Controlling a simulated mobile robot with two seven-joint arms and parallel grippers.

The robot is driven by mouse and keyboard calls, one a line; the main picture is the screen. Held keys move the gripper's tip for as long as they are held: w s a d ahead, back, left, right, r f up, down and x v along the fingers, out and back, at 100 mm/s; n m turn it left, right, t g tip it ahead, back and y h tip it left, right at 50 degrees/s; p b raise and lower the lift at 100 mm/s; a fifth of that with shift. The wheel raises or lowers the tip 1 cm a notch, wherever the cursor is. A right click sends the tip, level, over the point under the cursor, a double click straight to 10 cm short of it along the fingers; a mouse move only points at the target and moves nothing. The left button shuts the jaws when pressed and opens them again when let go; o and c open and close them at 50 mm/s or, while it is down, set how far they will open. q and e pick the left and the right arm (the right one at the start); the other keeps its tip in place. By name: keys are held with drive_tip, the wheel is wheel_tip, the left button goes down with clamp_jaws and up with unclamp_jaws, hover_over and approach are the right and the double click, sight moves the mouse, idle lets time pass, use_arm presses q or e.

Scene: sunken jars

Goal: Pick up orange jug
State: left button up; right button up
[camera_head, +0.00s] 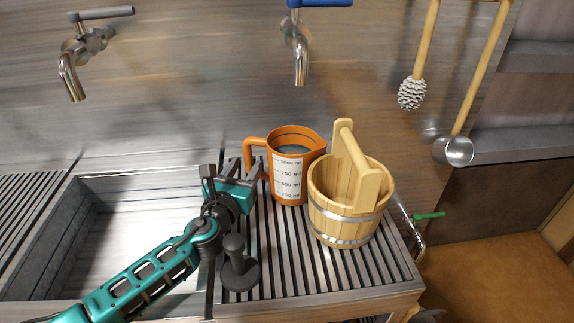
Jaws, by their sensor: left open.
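The orange jug (310,172) stands upright on the slatted drainboard, with a white measuring scale on its front and its handle (251,150) on the left. Its inside looks dark grey. My left gripper (248,165) is open at the left side of the jug, close to the handle. One finger overlaps the lower part of the handle in the picture; I cannot tell whether they touch. My right gripper is not in view.
A wooden bucket (333,211) stands close against the jug's right side. A sink basin (130,215) is at the left. Two taps (70,75) (300,60) stick out of the wall above. A brush (412,92) and a ladle (454,150) hang at the right.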

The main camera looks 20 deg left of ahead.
sight(247, 162)
use_arm(q)
drive_tip(key=w, duration=0.3)
drive_tip(key=shift+w+a, duration=0.1)
drive_tip(key=shift+a, duration=0.1)
clamp_jaws()
idle(1.2)
drive_tip(key=shift+r, duration=0.2)
